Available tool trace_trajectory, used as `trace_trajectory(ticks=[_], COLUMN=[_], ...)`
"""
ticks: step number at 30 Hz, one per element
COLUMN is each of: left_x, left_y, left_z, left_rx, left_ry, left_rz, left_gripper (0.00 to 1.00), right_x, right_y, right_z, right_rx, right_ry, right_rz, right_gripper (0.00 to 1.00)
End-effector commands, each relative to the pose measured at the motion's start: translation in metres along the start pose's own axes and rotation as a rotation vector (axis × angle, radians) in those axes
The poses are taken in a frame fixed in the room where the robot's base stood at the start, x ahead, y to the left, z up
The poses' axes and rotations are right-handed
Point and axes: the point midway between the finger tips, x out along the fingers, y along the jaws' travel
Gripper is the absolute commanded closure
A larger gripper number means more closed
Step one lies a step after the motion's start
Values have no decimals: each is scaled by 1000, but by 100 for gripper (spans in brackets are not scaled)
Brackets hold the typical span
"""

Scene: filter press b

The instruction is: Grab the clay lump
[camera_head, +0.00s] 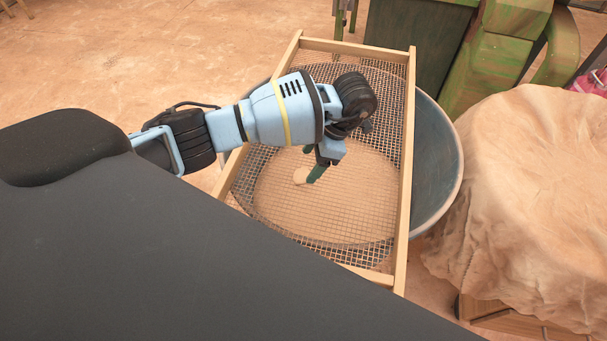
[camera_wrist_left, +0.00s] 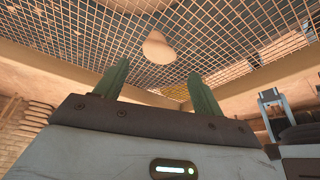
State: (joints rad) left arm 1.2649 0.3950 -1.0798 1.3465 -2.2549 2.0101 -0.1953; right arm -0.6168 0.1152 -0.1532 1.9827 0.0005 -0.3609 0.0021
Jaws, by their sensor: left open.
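The clay lump (camera_head: 300,176) is small, pale tan and rounded. It lies on the wire mesh of a wooden-framed sieve, and my fingers partly cover it in the head view. In the left wrist view the clay lump (camera_wrist_left: 157,47) shows whole against the mesh, beyond the fingertips and roughly centred between them. My left gripper (camera_head: 310,166) is over the sieve with its dark green fingers close to the lump. In the left wrist view the left gripper (camera_wrist_left: 160,82) is open, its fingers apart with nothing between them. My right gripper is not in view.
The sieve's wooden frame (camera_head: 404,190) rests across a round blue basin (camera_head: 437,165). A cloth-covered mound (camera_head: 535,185) stands close on the right. A green wooden piece (camera_head: 490,60) is behind. Bare floor (camera_head: 150,50) lies at the upper left.

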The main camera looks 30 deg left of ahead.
Motion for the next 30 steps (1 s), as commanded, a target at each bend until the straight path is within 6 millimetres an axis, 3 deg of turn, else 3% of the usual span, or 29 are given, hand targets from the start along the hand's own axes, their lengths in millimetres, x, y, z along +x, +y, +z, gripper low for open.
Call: trace_trajectory(ticks=[3,9,19,29,30], left_x=[15,19,61,66,66], left_y=[-1,0,0,1,1], left_z=[0,0,1,1,1], left_rx=[-1,-2,-2,-2,-3], left_ry=[3,1,3,2,2], left_rz=[-4,-3,-5,-1,-1], left_gripper=[31,31,31,31,36], right_x=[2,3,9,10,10], right_y=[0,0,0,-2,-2], right_z=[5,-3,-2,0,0], right_rx=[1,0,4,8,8], right_ry=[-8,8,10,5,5], right_rz=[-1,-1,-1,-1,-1], right_gripper=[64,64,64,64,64])
